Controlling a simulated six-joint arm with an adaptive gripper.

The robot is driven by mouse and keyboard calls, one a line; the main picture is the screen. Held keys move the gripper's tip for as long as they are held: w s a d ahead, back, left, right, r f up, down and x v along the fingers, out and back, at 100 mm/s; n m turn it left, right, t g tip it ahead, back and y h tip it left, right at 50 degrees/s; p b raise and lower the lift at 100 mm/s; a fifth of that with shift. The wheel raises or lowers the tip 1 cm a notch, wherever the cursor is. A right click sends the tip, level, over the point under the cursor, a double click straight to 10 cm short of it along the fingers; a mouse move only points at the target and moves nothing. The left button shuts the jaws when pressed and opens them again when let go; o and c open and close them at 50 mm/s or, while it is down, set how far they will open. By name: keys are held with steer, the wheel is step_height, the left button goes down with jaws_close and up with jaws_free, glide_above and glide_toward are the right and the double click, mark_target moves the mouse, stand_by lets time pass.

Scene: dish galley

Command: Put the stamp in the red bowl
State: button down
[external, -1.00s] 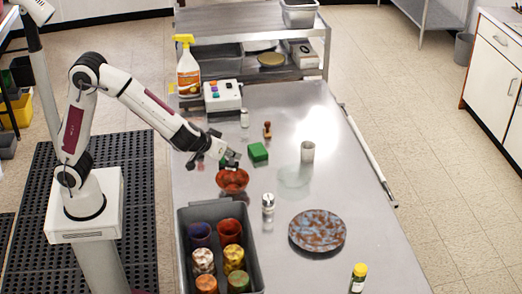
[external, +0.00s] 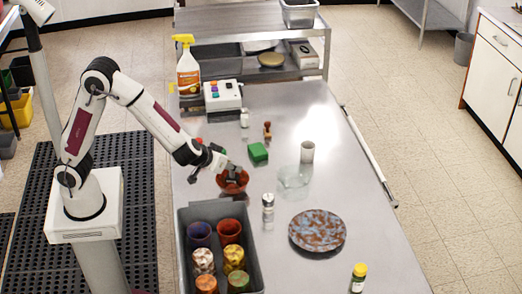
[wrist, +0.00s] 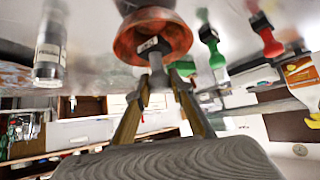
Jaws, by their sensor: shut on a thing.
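The red bowl (external: 233,187) stands on the metal table, just behind the grey tub; it also shows at the top of the wrist view (wrist: 181,38). My gripper (wrist: 160,84) is shut on a stamp (wrist: 157,62) with a greyish handle and a dark base with a white label. In the external view my gripper (external: 230,168) is right over the bowl. The stamp's base overlaps the bowl in the wrist view; I cannot tell whether it touches it. A green-handled stamp (wrist: 216,58) and a red-handled stamp (wrist: 267,35) stand apart from the bowl.
The grey tub (external: 250,262) with several cups is in front of the bowl. A glass shaker (external: 268,208), green block (external: 258,152), brown stamp-like object (external: 267,130), white cup (external: 307,152) and mottled plate (external: 317,231) stand to the right. A spray bottle (external: 188,72) is at the back.

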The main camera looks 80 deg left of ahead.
mark_target(232, 176)
steer(key=shift+f, duration=1.45)
steer(key=shift+f, duration=0.2)
steer(key=c, duration=1.8)
jaws_free()
steer(key=shift+r, duration=0.2)
steer(key=shift+s+d+r, duration=0.1)
steer(key=shift+d+r, duration=0.05)
steer(key=shift+v, duration=5.8)
